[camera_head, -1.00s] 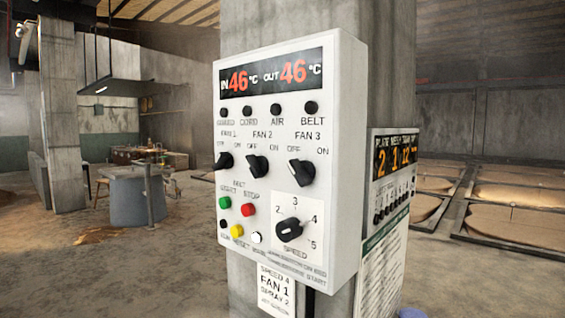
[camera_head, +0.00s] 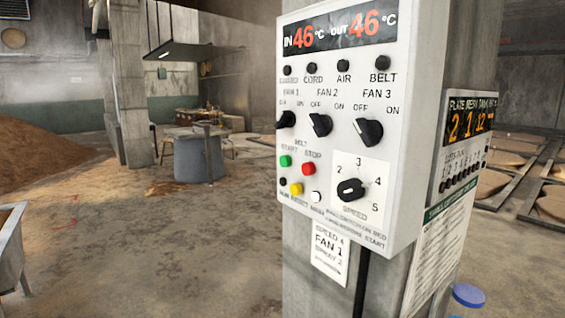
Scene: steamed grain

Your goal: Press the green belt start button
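The green belt start button (camera_head: 285,161) is on the lower left of a white control panel (camera_head: 405,150) mounted on a concrete pillar. The red stop button (camera_head: 308,169) is just right of it. A yellow button (camera_head: 296,189), a small black one (camera_head: 283,182) and a white one (camera_head: 316,197) sit below. The black speed knob (camera_head: 351,189) is to the right. The display (camera_head: 340,36) reads IN 46 °C and OUT 46 °C. Three black fan knobs are above the buttons. My gripper is not in view.
A second panel (camera_head: 467,140) with a yellow display is at the right. A blue lid (camera_head: 468,294) shows below it. A metal trough edge (camera_head: 12,250) is at the lower left, and a brown grain heap (camera_head: 40,155) behind it. The floor left of the pillar is clear.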

